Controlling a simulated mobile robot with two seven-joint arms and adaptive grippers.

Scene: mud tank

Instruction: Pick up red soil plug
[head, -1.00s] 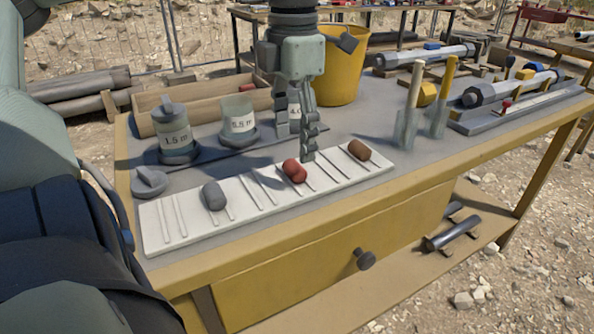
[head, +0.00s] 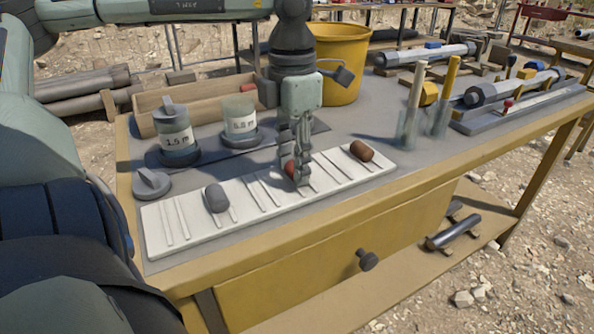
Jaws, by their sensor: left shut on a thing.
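The red soil plug (head: 288,167) is at the middle of the white slotted rack (head: 190,236) on the table, mostly hidden by my left gripper. My left gripper (head: 296,176) comes down from above and is shut on the red plug, with its fingers on either side of it. The plug is low, at the rack; whether it still touches the rack I cannot tell. A grey plug (head: 216,197) lies on the rack to the left and a brown plug (head: 361,151) near its right end. My right gripper does not show.
A wooden trough (head: 203,105) and a yellow bucket (head: 345,55) are at the back. The tabletop in front of the bucket is clear.

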